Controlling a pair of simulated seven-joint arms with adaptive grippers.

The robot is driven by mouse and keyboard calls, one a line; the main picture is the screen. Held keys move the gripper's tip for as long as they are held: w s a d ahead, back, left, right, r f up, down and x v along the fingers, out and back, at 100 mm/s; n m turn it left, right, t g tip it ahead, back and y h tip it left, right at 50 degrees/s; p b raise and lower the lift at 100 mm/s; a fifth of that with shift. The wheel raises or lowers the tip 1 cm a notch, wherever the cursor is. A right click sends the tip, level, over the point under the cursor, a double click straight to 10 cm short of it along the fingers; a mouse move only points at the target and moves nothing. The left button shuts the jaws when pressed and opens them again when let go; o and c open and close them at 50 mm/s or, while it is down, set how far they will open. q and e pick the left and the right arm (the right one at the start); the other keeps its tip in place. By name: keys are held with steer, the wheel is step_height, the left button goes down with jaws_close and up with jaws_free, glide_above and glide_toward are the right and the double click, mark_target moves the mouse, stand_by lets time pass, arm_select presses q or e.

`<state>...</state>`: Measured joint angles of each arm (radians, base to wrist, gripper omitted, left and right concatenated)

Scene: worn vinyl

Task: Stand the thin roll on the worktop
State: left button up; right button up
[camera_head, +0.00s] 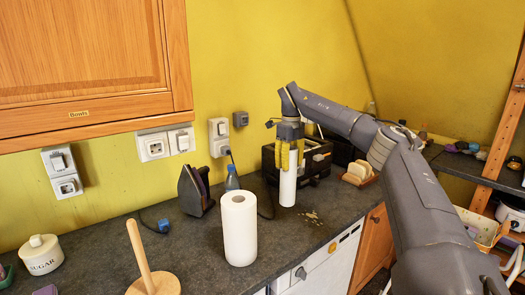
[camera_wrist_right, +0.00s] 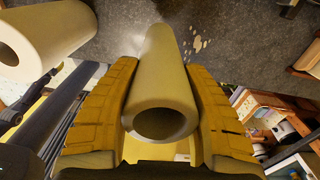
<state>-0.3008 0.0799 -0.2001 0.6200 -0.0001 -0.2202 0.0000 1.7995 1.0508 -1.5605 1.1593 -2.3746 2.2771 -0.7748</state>
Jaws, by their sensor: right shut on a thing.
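The thin roll (camera_head: 288,188) is a white, narrow paper tube, held upright between the yellow fingers of my right gripper (camera_head: 290,160). In the right wrist view the thin roll (camera_wrist_right: 160,75) sits between both fingers, its open upper end facing the camera. Its lower end is at or just above the dark worktop (camera_head: 200,247); I cannot tell whether it touches. A thicker white roll (camera_head: 239,230) stands upright on the worktop, in front and to the left of it. My left gripper is out of view.
A wooden holder with a peg (camera_head: 140,255) stands at the front left. A dark iron (camera_head: 195,190) and a blue bottle (camera_head: 232,178) are behind the thick roll. A black toaster-like box (camera_head: 318,160) stands behind the gripper. Crumbs (camera_head: 312,216) lie right of the thin roll.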

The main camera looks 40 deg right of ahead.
steer(key=s+d+f, duration=0.2)
steer(key=d+f, duration=0.1)
steer(key=d, duration=0.2)
steer(key=shift+f+m, duration=0.2)
steer(key=shift+m, duration=0.2)
steer(key=shift+s+d, duration=0.1)
steer(key=shift+s, duration=0.05)
steer(key=shift+f, duration=3.45)
steer(key=o, duration=1.4)
steer(key=shift+o, duration=0.2)
steer(key=shift+r, duration=0.1)
